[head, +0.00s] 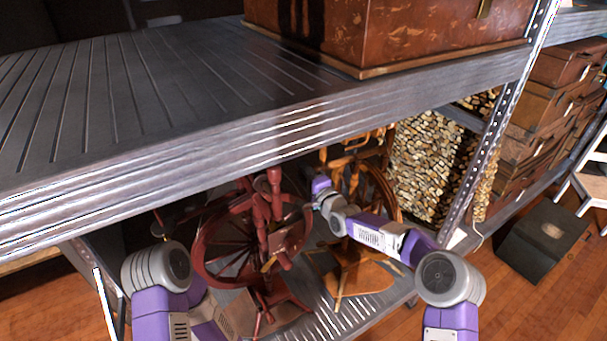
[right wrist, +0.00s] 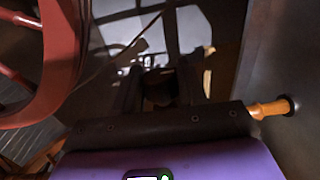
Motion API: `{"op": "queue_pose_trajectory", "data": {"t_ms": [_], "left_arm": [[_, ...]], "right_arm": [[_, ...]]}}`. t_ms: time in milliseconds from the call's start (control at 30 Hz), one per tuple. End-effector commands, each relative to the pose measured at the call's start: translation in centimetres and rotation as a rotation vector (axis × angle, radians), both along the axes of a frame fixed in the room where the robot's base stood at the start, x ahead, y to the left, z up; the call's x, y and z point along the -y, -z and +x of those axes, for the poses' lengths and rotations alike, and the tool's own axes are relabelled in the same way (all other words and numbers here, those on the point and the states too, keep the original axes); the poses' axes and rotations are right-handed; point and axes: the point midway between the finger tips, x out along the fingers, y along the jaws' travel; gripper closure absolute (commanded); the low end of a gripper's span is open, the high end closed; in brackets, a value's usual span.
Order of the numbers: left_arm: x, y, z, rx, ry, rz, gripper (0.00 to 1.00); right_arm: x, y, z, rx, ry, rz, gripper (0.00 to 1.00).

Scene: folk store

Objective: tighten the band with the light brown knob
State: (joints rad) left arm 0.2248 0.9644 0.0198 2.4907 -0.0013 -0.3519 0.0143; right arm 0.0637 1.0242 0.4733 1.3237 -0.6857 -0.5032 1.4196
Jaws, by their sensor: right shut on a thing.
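A dark red spinning wheel (head: 226,235) and a lighter brown spinning wheel (head: 383,185) stand side by side on the lower shelf. My right gripper (head: 318,188) reaches in under the upper shelf, between the two wheels. In the right wrist view its fingers (right wrist: 159,88) are closed on a rounded brown knob (right wrist: 158,92), which lies in deep shadow. The band itself is hard to make out. The red wheel's rim (right wrist: 62,60) is close on the left of that view. My left arm shows at the lower left in the head view, but its gripper is out of view.
The upper metal shelf (head: 110,100), with a brown chest (head: 400,25), overhangs my right arm. A metal post (head: 490,130) stands to the right. An orange-brown turned peg (right wrist: 272,108) is just right of my gripper. Stacked firewood (head: 432,165) is behind.

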Motion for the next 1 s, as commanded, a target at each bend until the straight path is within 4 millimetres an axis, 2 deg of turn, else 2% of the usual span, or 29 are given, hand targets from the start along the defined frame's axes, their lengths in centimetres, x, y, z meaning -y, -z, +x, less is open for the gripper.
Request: {"op": "queue_pose_trajectory", "data": {"t_ms": [600, 1000], "left_arm": [[0.00, 0.00, 0.00, 0.000, 0.000, 0.000, 0.57], [0.00, 0.00, 0.00, 0.000, 0.000, 0.000, 0.57]], "right_arm": [[-0.06, 0.20, 0.00, 0.358, 0.000, 0.217, 0.89], [-0.06, 0.04, -0.02, 0.484, -0.001, 0.291, 0.89]]}}
